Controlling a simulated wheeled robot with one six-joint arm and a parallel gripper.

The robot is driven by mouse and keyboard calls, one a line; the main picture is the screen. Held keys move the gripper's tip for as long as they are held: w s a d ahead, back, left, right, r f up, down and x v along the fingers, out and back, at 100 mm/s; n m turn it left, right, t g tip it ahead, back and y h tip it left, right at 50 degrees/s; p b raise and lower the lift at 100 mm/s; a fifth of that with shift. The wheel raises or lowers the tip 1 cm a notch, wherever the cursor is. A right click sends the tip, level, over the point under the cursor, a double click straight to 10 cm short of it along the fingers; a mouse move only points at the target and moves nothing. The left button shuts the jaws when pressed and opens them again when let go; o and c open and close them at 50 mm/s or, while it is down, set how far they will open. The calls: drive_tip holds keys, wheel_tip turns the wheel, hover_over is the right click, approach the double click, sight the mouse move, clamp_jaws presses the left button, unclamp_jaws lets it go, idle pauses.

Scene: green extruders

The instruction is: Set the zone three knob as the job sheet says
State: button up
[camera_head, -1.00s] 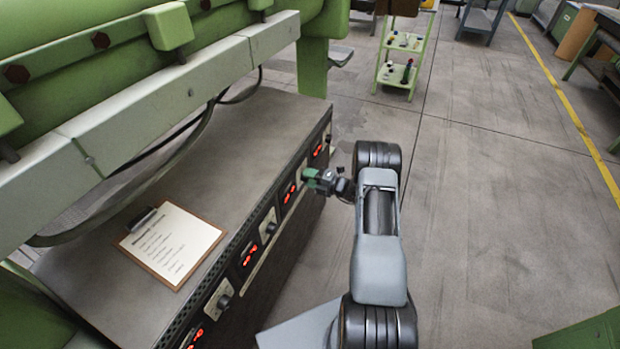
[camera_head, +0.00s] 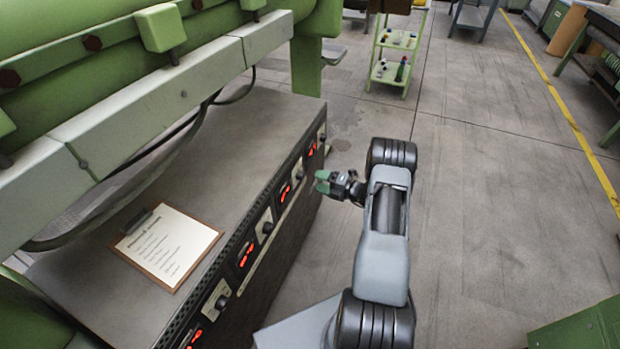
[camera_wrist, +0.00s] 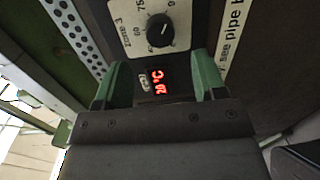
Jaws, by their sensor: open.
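The zone three knob (camera_wrist: 160,31) is black and round with a light pointer line, on a pale plate marked "zone 3" in the wrist view. The pointer leans toward the upper right of that picture. In the head view the panel knob nearest my gripper (camera_head: 299,174) appears to be this one. My gripper (camera_head: 324,182) has green fingers, is open and empty, and stands off the panel. In the wrist view the fingers (camera_wrist: 155,80) flank the red display (camera_wrist: 159,81), with the knob beyond them. The job sheet (camera_head: 165,244) lies on a clipboard; its writing is too small to read.
The cabinet top (camera_head: 235,150) carries the clipboard, below the green extruder barrel (camera_head: 105,40). Other knobs (camera_head: 267,228) and red displays (camera_head: 246,255) line the cabinet front. A green shelf cart (camera_head: 392,67) stands behind. The floor to the right is largely clear.

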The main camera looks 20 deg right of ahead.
drive_tip(key=v, duration=0.7)
drive_tip(key=shift+s, duration=0.1)
idle(0.4)
drive_tip(key=s+a+r+n+g+p, duration=0.15)
drive_tip(key=s+a+n+g, duration=0.7)
drive_tip(key=n, duration=0.85)
drive_tip(key=s+a+r+n+h+p, duration=0.3)
drive_tip(key=r+n, duration=0.6)
drive_tip(key=r, duration=0.3)
drive_tip(key=s+a+r+n+h+p, duration=0.4)
drive_tip(key=a+r+n+p, duration=0.1)
drive_tip(key=r+n, duration=0.5)
drive_tip(key=s+a+r+n+g+h+p, duration=0.1)
drive_tip(key=s+a+r+n+h+p, duration=0.3)
drive_tip(key=r+n, duration=0.5)
wheel_tip(320, 180, up, 5)
drive_tip(key=shift+a+r+p, duration=0.15)
drive_tip(key=shift+a+p, duration=0.15)
drive_tip(key=shift+a, duration=0.2)
